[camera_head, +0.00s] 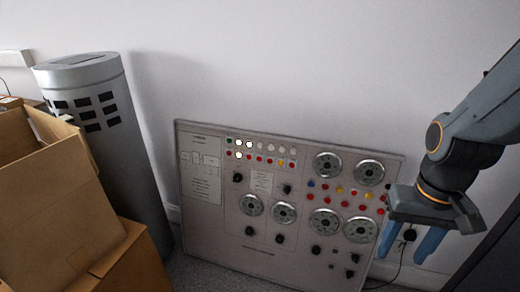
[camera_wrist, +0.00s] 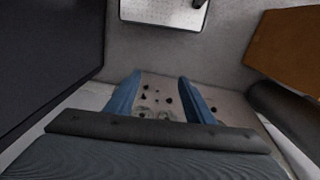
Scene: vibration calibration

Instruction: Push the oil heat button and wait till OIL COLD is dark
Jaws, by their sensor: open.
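The control panel (camera_head: 233,218) leans against the wall in the middle of the head view. It carries dials, black knobs, rows of small coloured buttons and a row of lamps. My gripper (camera_head: 412,250) is open and empty, with blue fingers pointing down, at the panel's right edge. In the wrist view my gripper (camera_wrist: 155,90) shows its two fingers apart, with part of the panel (camera_wrist: 150,84) beyond them.
Open cardboard boxes (camera_head: 60,195) stand at the left, beside a grey cylinder (camera_head: 110,140) with dark slots. A cable (camera_head: 397,270) runs from a plug at the lower right of the panel. Grey carpet (camera_head: 205,272) lies in front of the panel.

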